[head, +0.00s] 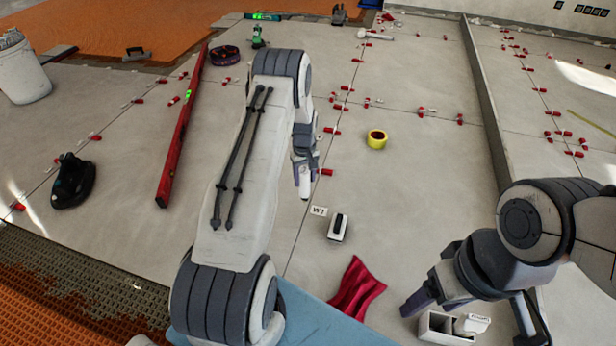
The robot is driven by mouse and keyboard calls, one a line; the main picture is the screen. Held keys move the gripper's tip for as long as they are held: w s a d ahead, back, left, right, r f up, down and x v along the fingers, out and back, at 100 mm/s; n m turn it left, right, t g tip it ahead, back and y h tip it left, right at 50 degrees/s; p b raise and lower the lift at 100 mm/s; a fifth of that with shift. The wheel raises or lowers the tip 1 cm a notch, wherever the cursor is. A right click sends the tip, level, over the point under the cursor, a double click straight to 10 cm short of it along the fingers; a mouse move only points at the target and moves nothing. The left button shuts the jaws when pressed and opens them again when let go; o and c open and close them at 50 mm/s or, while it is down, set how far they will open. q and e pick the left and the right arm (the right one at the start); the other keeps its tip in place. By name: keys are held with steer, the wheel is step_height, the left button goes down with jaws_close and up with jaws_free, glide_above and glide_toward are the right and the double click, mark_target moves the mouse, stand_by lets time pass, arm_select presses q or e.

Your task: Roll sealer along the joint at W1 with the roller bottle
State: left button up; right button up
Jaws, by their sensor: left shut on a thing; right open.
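My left gripper (304,160) is shut on the roller bottle (304,186), a small white bottle held tip down over the tile floor. The bottle is just above the W1 label (318,211) in the picture, close to the thin dark joint (298,240) running lengthwise between tiles. I cannot tell whether its tip touches the floor. My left arm hides part of the floor to the left. My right gripper (466,306) is open and low at the lower right, over a small white box (436,328).
A white-and-black block (338,227) and a red cloth (357,290) lie near W1. Red clips (331,131) line the joints. A yellow tape roll (377,139), red level (184,130), black suction cup (72,182) and bucket (22,70) stand farther off.

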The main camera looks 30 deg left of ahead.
mark_target(305, 193)
arm_select(q)
steer(key=shift+f+b, duration=3.1)
steer(key=shift+f, duration=0.25)
steer(key=shift+d+r+p, duration=0.1)
steer(key=shift+p, duration=0.3)
steer(key=shift+f+b, duration=0.35)
steer(key=shift+f, duration=0.3)
steer(key=shift+s, duration=0.15)
